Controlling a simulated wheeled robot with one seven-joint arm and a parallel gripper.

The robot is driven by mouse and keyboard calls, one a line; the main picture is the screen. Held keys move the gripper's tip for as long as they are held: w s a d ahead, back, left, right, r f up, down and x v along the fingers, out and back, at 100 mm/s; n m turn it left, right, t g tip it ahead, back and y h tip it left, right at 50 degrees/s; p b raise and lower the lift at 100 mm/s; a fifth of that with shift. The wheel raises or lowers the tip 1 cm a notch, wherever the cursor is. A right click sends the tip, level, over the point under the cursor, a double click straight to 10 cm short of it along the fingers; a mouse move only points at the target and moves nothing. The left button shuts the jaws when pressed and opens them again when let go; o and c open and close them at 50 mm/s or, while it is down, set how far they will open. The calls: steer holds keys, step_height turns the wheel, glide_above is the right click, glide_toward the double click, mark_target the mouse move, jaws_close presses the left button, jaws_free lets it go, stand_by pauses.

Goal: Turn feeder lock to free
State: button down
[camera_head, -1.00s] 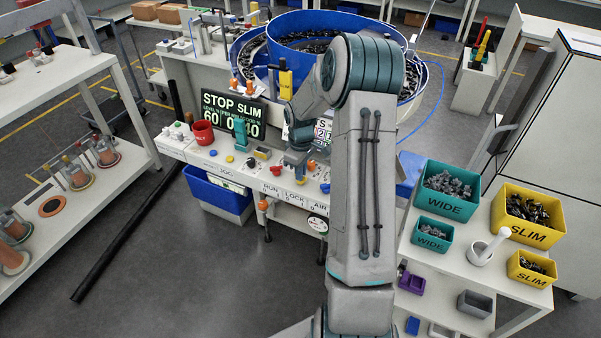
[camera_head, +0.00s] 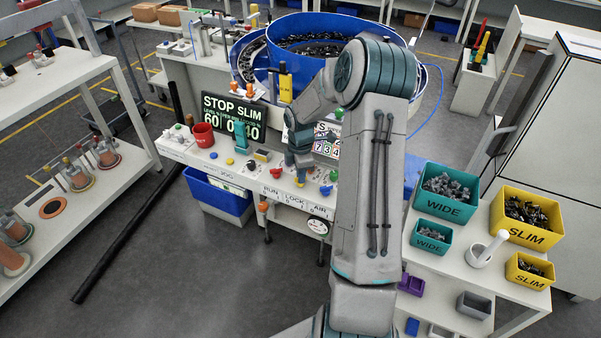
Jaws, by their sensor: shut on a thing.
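The feeder's control panel has front labels RUN, LOCK and AIR. The LOCK label (camera_head: 293,198) is below my gripper (camera_head: 299,172). My gripper points down at the panel and is shut on the lock knob, which its fingers mostly hide. I cannot read which way the knob points. A red switch (camera_head: 274,172) sits to the left, above RUN, and a blue one (camera_head: 325,190) to the right, above AIR. The blue bowl feeder (camera_head: 330,24), holding dark parts, stands behind my arm.
A black display (camera_head: 232,118) reads STOP SLIM. Teal WIDE bins (camera_head: 447,207) and yellow SLIM bins (camera_head: 531,233) stand on a right-hand shelf. A blue bin (camera_head: 217,196) is below the panel.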

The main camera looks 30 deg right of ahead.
steer(key=shift+a+n, duration=0.1)
steer(key=shift+n, duration=0.4)
steer(key=c, duration=1.5)
jaws_free()
steer(key=shift+r, duration=0.2)
steer(key=shift+s+r+b, duration=0.1)
steer(key=shift+r+b, duration=0.75)
steer(key=shift+r, duration=5.85)
